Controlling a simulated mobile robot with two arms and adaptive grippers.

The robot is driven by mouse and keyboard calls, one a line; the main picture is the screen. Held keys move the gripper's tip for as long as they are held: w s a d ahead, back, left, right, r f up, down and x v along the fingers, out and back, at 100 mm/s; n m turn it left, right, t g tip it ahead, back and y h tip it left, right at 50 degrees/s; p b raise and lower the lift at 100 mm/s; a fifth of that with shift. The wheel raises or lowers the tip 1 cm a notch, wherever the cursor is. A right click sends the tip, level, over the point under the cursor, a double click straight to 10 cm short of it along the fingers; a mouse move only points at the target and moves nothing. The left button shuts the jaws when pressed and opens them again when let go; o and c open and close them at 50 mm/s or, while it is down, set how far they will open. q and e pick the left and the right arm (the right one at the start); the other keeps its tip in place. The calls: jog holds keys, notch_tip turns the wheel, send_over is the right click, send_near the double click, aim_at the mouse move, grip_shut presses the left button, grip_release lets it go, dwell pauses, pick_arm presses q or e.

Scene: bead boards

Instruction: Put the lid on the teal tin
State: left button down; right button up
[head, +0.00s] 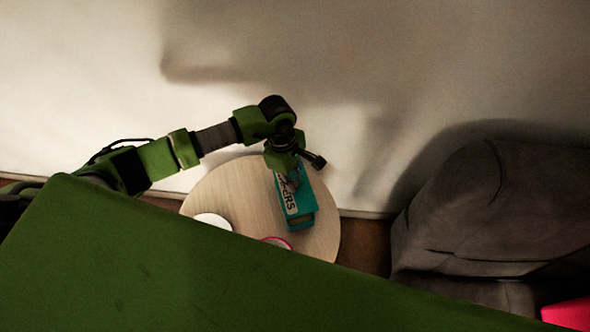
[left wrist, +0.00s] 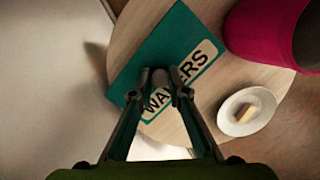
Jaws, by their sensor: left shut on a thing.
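A teal piece with a pale "WAFERS" label lies under my left gripper. I take it as the lid (head: 283,193); it also shows in the left wrist view (left wrist: 170,40). The teal tin (head: 302,223) shows at its near end, on the round wooden table. The wrist view shows no tin apart from the lid. My left gripper (head: 293,182) is shut on the lid, its fingertips close together over the label in the wrist view (left wrist: 161,78). I cannot tell whether the lid touches the tin or is just above it. My right gripper is not in view.
The round table (head: 230,190) also holds a white plate (head: 213,220) with a pale piece (left wrist: 247,110) on it, and a pink-rimmed vessel (head: 278,242). A green surface (head: 150,270) hides the table's near part. A grey padded seat (head: 490,210) stands at right.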

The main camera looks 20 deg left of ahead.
pick_arm(q)
jog(key=shift+f, duration=0.1)
jog(key=shift+f+b, duration=0.7)
jog(key=shift+f, duration=0.3)
jog(key=shift+f+b, duration=1.7)
jog(key=shift+f, duration=0.5)
jog(key=shift+b, duration=0.35)
jog(key=shift+f+b, duration=0.4)
jog(key=shift+b, duration=0.1)
